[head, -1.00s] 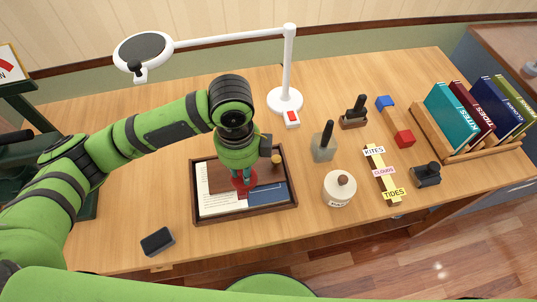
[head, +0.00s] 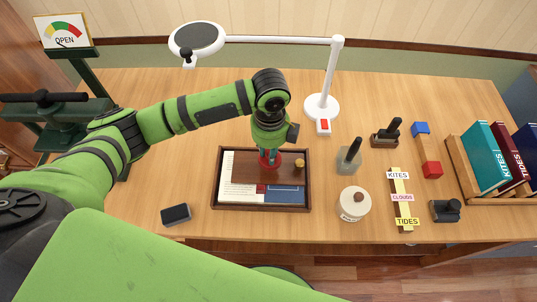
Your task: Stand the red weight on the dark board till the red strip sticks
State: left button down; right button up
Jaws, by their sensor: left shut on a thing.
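My left gripper (head: 269,148) points down over the tray (head: 309,180) and is shut on the red weight (head: 269,161). The weight shows as a red round piece under the fingers, upright over the dark board (head: 243,170). I cannot tell whether its base touches the board. The board is a brown panel with a brass knob (head: 299,163) at its right, lying over a printed sheet (head: 227,190) and a blue piece (head: 285,194). I cannot make out the red strip; the weight and gripper hide part of the board. My right gripper is not in view.
A white lamp (head: 322,107) stands behind the tray. To the right are a glue pot (head: 354,203), a label strip (head: 402,205), stamps and a book rack (head: 463,172). A dark block (head: 176,214) lies at front left. A green press (head: 62,122) stands at far left.

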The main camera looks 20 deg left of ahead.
pick_arm(q)
jog(key=shift+w+a+f, duration=0.15)
jog(key=shift+a, duration=0.05)
jog(key=shift+f, duration=0.3)
notch_tip(320, 180, down, 2)
jog(key=shift+f+p, duration=0.2)
jog(key=shift+p, duration=0.3)
jog(key=shift+f, duration=0.5)
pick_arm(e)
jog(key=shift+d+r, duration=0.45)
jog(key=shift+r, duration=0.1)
pick_arm(q)
jog(key=shift+f, duration=0.1)
jog(key=c, duration=1.1)
grip_release()
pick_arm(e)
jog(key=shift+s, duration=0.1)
pick_arm(q)
notch_tip(320, 180, up, 12)
jog(key=shift+r+b, duration=0.1)
jog(key=shift+b, duration=1)
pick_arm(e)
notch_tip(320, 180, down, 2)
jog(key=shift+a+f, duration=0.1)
